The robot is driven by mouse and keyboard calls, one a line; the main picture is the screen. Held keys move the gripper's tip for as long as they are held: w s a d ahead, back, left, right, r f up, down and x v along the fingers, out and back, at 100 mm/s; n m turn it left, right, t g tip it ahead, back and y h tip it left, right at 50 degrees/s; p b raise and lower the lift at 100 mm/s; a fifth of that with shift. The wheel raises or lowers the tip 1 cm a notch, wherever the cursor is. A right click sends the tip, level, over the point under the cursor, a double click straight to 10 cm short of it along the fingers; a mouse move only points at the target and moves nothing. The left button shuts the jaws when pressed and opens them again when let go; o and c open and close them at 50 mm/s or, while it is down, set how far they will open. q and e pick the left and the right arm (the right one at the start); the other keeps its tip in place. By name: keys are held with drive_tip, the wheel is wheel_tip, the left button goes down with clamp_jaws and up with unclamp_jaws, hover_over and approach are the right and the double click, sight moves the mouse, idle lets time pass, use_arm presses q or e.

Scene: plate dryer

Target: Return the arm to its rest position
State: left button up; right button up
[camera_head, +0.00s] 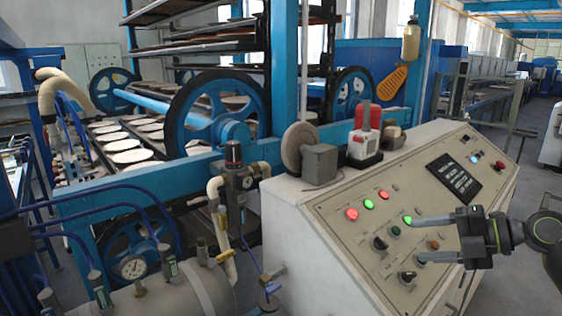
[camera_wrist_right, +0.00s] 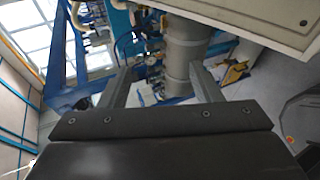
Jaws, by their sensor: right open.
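My right gripper (camera_head: 420,239) comes in from the right in the head view, in front of the sloped face of the control panel (camera_head: 365,240). Its two fingers are spread apart with nothing between them. They overlap the panel's lower knobs in the picture; I cannot tell whether they touch it. In the right wrist view the gripper (camera_wrist_right: 160,75) also shows open and empty, with a grey cylindrical body (camera_wrist_right: 183,50) beyond the fingers. My left gripper is not in view.
The panel carries red and green lights (camera_head: 369,204), black knobs and a dark label plate (camera_head: 453,178). A red-and-white device (camera_head: 365,140) and a grey wheel-like part (camera_head: 299,147) sit on its top. A blue dryer frame with plates (camera_head: 125,150) stands left. Floor shows at right.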

drive_tip(key=s+a+m+t+y, duration=0.1)
drive_tip(key=a+m+t+y, duration=0.1)
drive_tip(key=a+t+y, duration=0.2)
drive_tip(key=s+d+f+m+t+h, duration=0.2)
drive_tip(key=s+d+f+m+h, duration=0.4)
drive_tip(key=f+m+h, duration=0.45)
drive_tip(key=s+d+f+m+t+h, duration=0.1)
drive_tip(key=s+d+f+m+h, duration=0.45)
drive_tip(key=f+m+h, duration=0.75)
drive_tip(key=s+a+f+m+g+y, duration=0.1)
drive_tip(key=s+a+f+g+y, duration=0.15)
drive_tip(key=s, duration=0.45)
drive_tip(key=s+a+f+m+g+y, duration=0.2)
drive_tip(key=s+f+g, duration=0.15)
drive_tip(key=s, duration=0.35)
drive_tip(key=s+a+f+m+g+y, duration=0.1)
drive_tip(key=s+a+f+g+y, duration=0.2)
drive_tip(key=s, duration=0.4)
wheel_tip(320, 180, down, 23)
drive_tip(key=d+g+h, duration=0.1)
drive_tip(key=d+g, duration=0.1)
drive_tip(key=g, duration=0.1)
drive_tip(key=s+a+f+g, duration=0.1)
drive_tip(key=s+f, duration=1.4)
drive_tip(key=f, duration=0.2)
drive_tip(key=shift+s+a+f, duration=0.2)
drive_tip(key=shift+a, duration=0.1)
